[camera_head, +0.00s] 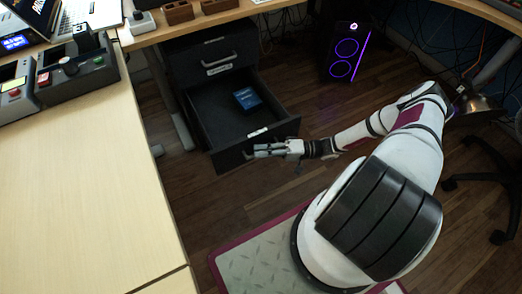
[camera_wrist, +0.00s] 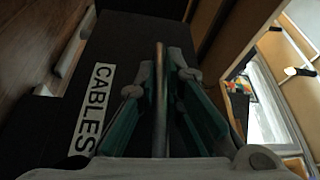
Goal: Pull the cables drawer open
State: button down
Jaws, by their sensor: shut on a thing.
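The cables drawer (camera_head: 221,119) is a dark drawer under the desk, and it stands pulled out in the head view. A blue box (camera_head: 247,99) lies inside it. In the wrist view its dark front (camera_wrist: 130,40) carries a white label (camera_wrist: 91,108) reading CABLES. My gripper (camera_head: 256,151) is at the drawer's front. In the wrist view my gripper (camera_wrist: 160,95) has its fingers on both sides of a metal bar handle (camera_wrist: 160,80) and is shut on it. The handle is hidden by my gripper in the head view.
A closed drawer (camera_head: 215,62) with a bar handle sits above the open one. A black computer tower (camera_head: 346,50) with purple rings stands on the floor to the right. The wooden desk (camera_head: 70,185) fills the left. Chair legs (camera_head: 497,180) are at the right edge.

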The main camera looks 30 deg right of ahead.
jog(key=c, duration=1.7)
grip_release()
jog(key=v, duration=1.2)
